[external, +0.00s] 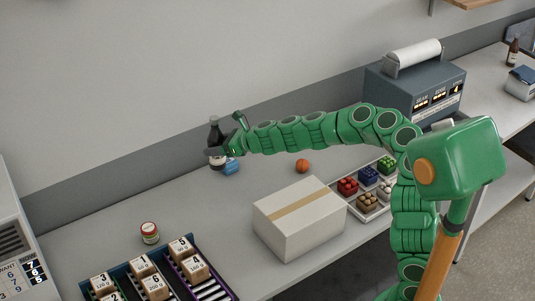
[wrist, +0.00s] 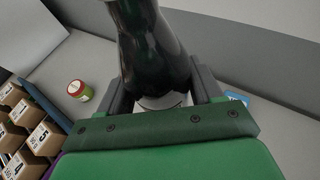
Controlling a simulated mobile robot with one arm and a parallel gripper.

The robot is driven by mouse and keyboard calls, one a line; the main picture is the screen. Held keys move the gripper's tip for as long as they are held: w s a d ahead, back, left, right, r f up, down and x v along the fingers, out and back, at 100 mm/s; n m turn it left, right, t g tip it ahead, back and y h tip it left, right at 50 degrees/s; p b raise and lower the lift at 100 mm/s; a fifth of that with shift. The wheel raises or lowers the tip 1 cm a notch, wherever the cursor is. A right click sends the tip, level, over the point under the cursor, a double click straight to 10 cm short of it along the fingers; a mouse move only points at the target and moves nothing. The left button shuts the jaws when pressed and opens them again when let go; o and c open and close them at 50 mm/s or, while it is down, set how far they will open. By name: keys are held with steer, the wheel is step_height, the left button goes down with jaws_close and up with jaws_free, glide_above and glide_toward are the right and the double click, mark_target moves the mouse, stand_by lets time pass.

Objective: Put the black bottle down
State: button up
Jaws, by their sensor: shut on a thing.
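My gripper (external: 232,147) is at the far left end of my green arm, over the back of the counter. It is shut on the black bottle (external: 215,133), which stands roughly upright between the fingers. In the wrist view the dark glossy bottle (wrist: 153,50) fills the space between the two grey fingers of my gripper (wrist: 160,88). A pale round edge shows low on the bottle there. I cannot tell whether the bottle's base touches the counter (external: 105,215).
A blue item (external: 231,167) lies close by the bottle. An orange ball (external: 302,166), a taped carton (external: 299,217) and a tray of coloured items (external: 375,210) are to the right. A jar (external: 150,233) and racks of numbered boxes (external: 155,287) are front left. The counter's left middle is clear.

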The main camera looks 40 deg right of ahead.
steer(key=shift+d+n+g+y, duration=0.4)
steer(key=shift+d+n, duration=0.1)
steer(key=shift+d, duration=0.55)
steer(key=s+d+r+n+g+y, duration=0.2)
steer(key=s+d+n+g+y, duration=0.25)
steer(key=d, duration=0.55)
steer(key=shift+n+g+h, duration=0.35)
steer(key=shift+n, duration=0.1)
steer(key=shift+s+f, duration=0.15)
steer(key=shift+f, duration=2.4)
steer(key=shift+s+f, duration=0.15)
steer(key=shift+f, duration=2.4)
steer(key=shift+s+f, duration=0.15)
steer(key=shift+f, duration=2.4)
steer(key=shift+f, duration=0.15)
steer(key=o, duration=1.5)
steer(key=shift+o, duration=0.2)
